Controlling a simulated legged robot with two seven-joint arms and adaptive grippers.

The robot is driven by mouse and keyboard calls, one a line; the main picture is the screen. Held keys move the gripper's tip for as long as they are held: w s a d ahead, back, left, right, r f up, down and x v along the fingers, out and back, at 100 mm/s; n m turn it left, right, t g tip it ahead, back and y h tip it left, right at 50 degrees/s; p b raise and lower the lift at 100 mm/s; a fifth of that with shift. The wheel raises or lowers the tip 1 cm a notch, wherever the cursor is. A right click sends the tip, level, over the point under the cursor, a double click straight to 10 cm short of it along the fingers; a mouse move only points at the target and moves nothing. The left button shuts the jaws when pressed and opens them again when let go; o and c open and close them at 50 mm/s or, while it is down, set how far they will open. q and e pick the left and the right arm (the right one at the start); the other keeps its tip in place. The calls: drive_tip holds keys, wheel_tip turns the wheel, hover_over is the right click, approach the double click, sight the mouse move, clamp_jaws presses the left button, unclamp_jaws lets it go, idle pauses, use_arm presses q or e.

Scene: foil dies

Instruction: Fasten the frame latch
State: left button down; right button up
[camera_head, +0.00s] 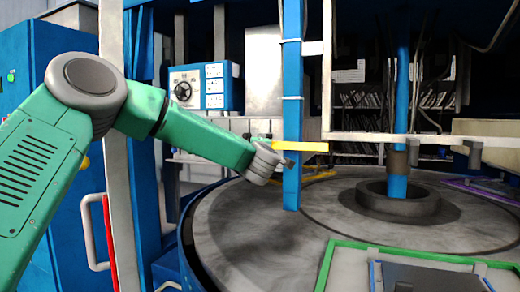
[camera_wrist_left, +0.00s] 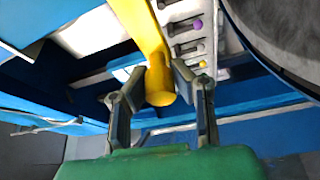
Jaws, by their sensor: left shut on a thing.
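My left arm reaches in from the left in the head view, and its gripper (camera_head: 284,160) is at the blue upright post, at a yellow bar (camera_head: 302,146). In the left wrist view my left gripper (camera_wrist_left: 156,82) has its two fingers on either side of the rounded end of a yellow handle (camera_wrist_left: 154,45) and is shut on it. I cannot tell for sure that the bar and the handle are one part, or which part is the frame latch. The fingertips are small in the head view. My right gripper is in neither view.
A round grey table (camera_head: 255,235) fills the middle, with a blue central column (camera_head: 400,110). A blue post (camera_head: 291,100) stands close to my left gripper. A green-edged tray (camera_head: 328,262) is at the front right. A blue cabinet (camera_head: 60,50) stands at the left.

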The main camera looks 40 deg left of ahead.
use_arm(q)
drive_tip(key=shift+d+f, duration=0.1)
drive_tip(key=shift+f, duration=0.35)
drive_tip(key=c, duration=1.4)
unclamp_jaws()
drive_tip(key=shift+o, duration=0.4)
drive_tip(key=shift+r, duration=0.15)
drive_tip(key=v, duration=1.2)
